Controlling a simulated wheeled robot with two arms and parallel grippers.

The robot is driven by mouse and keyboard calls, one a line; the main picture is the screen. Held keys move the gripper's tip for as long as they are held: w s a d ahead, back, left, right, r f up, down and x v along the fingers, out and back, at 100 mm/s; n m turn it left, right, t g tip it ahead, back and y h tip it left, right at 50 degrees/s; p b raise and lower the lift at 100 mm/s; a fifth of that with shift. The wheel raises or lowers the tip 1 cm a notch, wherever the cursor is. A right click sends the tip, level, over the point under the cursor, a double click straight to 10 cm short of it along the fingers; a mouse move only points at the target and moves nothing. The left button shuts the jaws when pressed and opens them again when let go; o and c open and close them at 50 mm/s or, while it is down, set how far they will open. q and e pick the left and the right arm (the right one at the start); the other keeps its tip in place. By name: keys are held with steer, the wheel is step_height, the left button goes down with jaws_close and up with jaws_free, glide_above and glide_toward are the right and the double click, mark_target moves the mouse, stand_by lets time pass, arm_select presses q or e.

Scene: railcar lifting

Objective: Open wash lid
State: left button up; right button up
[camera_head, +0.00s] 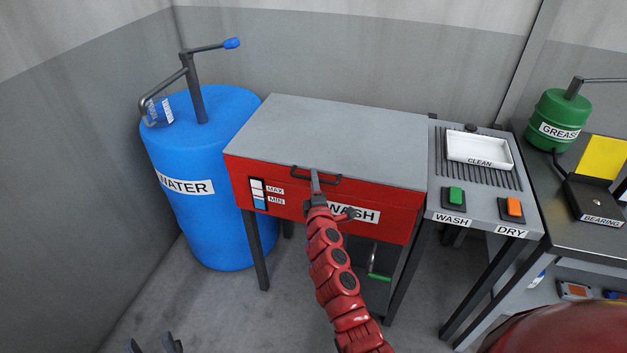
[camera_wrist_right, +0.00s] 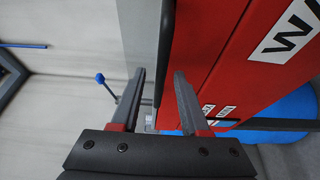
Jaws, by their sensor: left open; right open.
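The red wash box (camera_head: 400,210) has a flat grey lid (camera_head: 340,140), which lies shut on top. A dark bar handle (camera_head: 328,180) runs along the lid's front edge. My right gripper (camera_head: 316,183) is at the handle. In the right wrist view its two fingers (camera_wrist_right: 160,80) are apart, with the dark handle bar (camera_wrist_right: 165,45) between them; contact is not clear. My left gripper (camera_head: 156,346) is open and empty at the bottom left of the head view, away from the box.
A blue water barrel (camera_head: 205,210) with a pump stands close left of the box. To the right are a panel with the wash button (camera_head: 455,197), the dry button (camera_head: 514,207) and a white clean tray (camera_head: 480,148). A green grease pot (camera_head: 560,118) stands further right.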

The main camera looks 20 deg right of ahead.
steer(key=shift+w+d, duration=0.1)
steer(key=shift+w, duration=0.5)
jaws_close()
stand_by(1.1)
